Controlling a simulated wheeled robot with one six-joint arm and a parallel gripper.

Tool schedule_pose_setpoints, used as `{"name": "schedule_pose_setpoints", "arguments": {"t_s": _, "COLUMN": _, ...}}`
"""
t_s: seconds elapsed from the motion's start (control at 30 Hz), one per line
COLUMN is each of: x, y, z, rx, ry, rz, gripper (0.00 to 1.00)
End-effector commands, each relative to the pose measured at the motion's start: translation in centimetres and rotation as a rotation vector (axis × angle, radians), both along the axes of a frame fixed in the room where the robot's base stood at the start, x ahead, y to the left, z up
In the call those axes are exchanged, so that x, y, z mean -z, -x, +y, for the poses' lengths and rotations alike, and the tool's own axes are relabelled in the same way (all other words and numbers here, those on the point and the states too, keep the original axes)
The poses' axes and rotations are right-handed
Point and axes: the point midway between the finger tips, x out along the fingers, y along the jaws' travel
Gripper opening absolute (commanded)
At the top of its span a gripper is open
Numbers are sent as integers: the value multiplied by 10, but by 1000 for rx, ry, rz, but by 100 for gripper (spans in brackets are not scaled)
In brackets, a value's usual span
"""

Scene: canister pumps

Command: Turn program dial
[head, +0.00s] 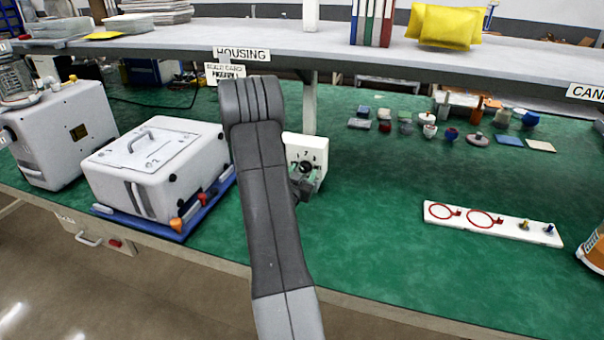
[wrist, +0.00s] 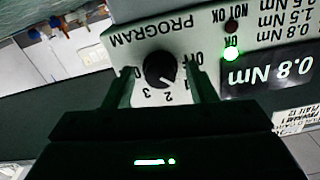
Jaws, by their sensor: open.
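The program dial (wrist: 160,70) is a round black knob with a white mark on a pale panel (wrist: 125,40) lettered PROGRAM, seen inverted in the wrist view. My gripper (wrist: 161,82) is open, with one finger on each side of the knob; contact cannot be told. A green light (wrist: 231,54) beside OK is lit, and a display (wrist: 268,72) reads 0.8 Nm. In the head view, my arm partly hides the white panel (head: 318,145) and my gripper (head: 303,187).
A white housing (head: 155,165) on a blue tray (head: 212,196) stands left of my arm. A white strip with red rings (head: 490,224) lies at right. Several small parts stand at the back under a shelf (head: 400,47).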

Motion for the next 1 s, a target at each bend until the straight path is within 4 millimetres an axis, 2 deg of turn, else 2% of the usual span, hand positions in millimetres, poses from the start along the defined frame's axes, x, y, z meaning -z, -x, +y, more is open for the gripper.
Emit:
{"name": "schedule_pose_setpoints", "arguments": {"t_s": 0.03, "x": 0, "y": 0, "z": 0, "rx": 0, "ry": 0, "rz": 0, "gripper": 51}}
{"name": "schedule_pose_setpoints", "arguments": {"t_s": 0.27, "x": 0, "y": 0, "z": 0, "rx": 0, "ry": 0, "rz": 0, "gripper": 6}}
{"name": "schedule_pose_setpoints", "arguments": {"t_s": 0.67, "x": 4, "y": 0, "z": 0, "rx": 1, "ry": -63, "rz": -22, "gripper": 7}}
{"name": "schedule_pose_setpoints", "arguments": {"t_s": 1.0, "x": 7, "y": 0, "z": 1, "rx": 0, "ry": -302, "rz": -104, "gripper": 7}}
